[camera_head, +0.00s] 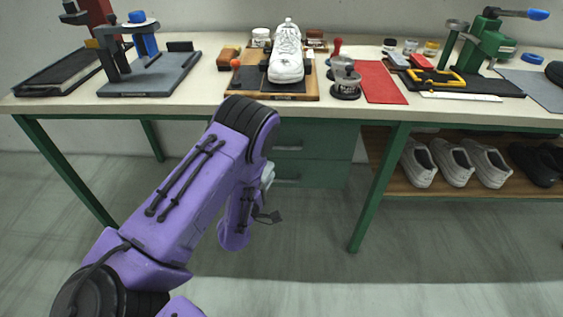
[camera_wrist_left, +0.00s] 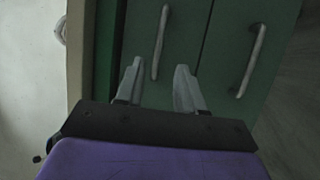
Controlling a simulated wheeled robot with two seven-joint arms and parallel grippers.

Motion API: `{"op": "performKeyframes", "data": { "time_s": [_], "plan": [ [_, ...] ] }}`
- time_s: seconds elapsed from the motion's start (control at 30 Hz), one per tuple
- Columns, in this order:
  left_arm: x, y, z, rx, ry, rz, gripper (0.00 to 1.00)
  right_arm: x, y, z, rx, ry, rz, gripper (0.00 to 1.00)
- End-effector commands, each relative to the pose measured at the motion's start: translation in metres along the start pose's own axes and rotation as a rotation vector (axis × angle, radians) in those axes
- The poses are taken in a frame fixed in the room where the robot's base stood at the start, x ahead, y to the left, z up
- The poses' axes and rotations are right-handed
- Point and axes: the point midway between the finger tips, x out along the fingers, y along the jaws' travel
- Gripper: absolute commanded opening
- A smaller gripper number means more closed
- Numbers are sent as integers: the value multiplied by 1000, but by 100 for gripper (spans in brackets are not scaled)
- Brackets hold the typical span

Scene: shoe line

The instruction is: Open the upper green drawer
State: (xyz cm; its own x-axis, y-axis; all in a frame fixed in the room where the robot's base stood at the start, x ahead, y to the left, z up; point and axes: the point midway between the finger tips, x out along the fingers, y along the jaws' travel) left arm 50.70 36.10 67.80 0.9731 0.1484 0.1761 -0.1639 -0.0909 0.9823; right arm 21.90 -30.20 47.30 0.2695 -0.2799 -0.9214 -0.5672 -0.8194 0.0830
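The green drawer unit hangs under the bench; its upper drawer (camera_head: 325,140) and lower drawer (camera_head: 325,174) are both closed. The upper drawer's metal handle (camera_head: 289,148) is partly beside my arm. In the left wrist view, turned sideways, the upper handle (camera_wrist_left: 160,42) lies ahead, in line with the gap between my fingers. The lower handle (camera_wrist_left: 252,60) is to its right. My left gripper (camera_wrist_left: 159,85) is open and empty, its fingers apart; contact with the handle does not show. In the head view the left gripper (camera_head: 268,178) is mostly hidden behind my arm. My right gripper is out of view.
The bench top (camera_head: 210,110) overhangs the drawers. A white shoe (camera_head: 286,58) stands on it among tools. A green table leg (camera_head: 378,190) is right of the drawers, and a shelf (camera_head: 440,190) with shoes is beyond. The floor in front is clear.

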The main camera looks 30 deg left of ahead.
Motion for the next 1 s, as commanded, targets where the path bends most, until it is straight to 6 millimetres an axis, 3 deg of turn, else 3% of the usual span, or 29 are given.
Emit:
{"op": "performKeyframes", "data": {
  "time_s": [0.2, 0.4, 0.77, 0.9, 1.0],
  "plan": [
    [50, 5, 0, 2, 3, 2, 38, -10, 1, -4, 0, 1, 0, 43],
    [84, 2, 1, 4, -1, -2, 38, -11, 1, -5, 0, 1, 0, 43],
    [94, 1, 2, 4, -1, -5, 38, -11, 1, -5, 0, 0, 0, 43],
    [94, 1, 2, 4, -1, -5, 0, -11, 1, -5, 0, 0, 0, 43],
    [94, 1, 2, 5, -1, -5, 0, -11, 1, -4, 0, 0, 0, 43]
  ]
}}
